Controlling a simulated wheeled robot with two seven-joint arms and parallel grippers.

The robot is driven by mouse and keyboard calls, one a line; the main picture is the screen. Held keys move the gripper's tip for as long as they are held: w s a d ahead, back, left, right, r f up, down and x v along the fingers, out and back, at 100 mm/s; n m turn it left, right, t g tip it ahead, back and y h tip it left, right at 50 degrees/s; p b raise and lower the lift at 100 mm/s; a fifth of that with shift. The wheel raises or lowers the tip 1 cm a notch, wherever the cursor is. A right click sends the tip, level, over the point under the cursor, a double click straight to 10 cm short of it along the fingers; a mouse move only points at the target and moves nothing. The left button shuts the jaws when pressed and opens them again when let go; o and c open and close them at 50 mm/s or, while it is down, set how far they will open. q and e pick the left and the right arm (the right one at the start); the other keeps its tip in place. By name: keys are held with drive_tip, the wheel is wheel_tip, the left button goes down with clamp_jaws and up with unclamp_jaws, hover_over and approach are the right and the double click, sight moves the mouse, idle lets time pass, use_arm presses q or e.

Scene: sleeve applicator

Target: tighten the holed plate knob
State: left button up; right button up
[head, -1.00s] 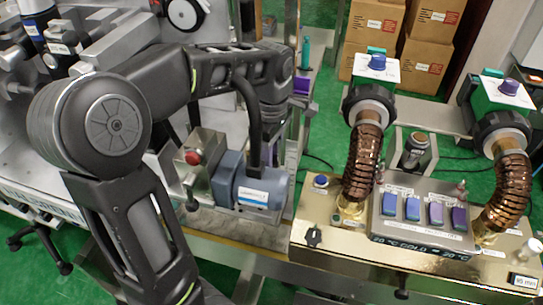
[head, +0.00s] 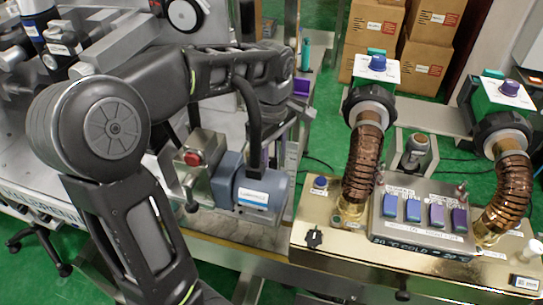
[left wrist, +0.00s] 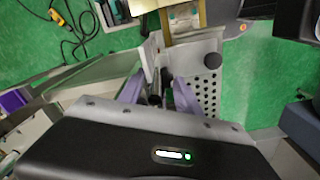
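The holed plate (left wrist: 206,92) is a pale panel with rows of dark holes, right of centre in the left wrist view. A dark round knob (left wrist: 212,60) shows at its upper edge. Another small dark knob-like piece (left wrist: 154,99) sits between my left gripper's two lavender fingers (left wrist: 160,88). The fingers stand apart, with a visible gap beside that piece; I cannot tell whether either touches it. In the head view my left wrist (head: 277,90) hangs beyond the blue-grey motor, and its fingertips and the plate are hidden. My right gripper is not in view.
The blue-grey motor (head: 258,192) and a red button (head: 193,158) are close to my left forearm. A brass-coloured bench (head: 335,240) with ribbed copper hoses (head: 362,165) and a switch box (head: 425,230) stands at right. Cardboard boxes (head: 375,25) stand behind. Green floor shows between.

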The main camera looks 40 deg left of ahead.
sight(272, 162)
use_arm(q)
drive_tip(key=shift+o, duration=1.3)
drive_tip(key=shift+r, duration=0.55)
wheel_tip(272, 162, up, 4)
drive_tip(key=shift+b, duration=0.45)
drive_tip(key=shift+r+p, duration=0.7)
drive_tip(key=shift+r, duration=0.7)
drive_tip(key=shift+f, duration=0.1)
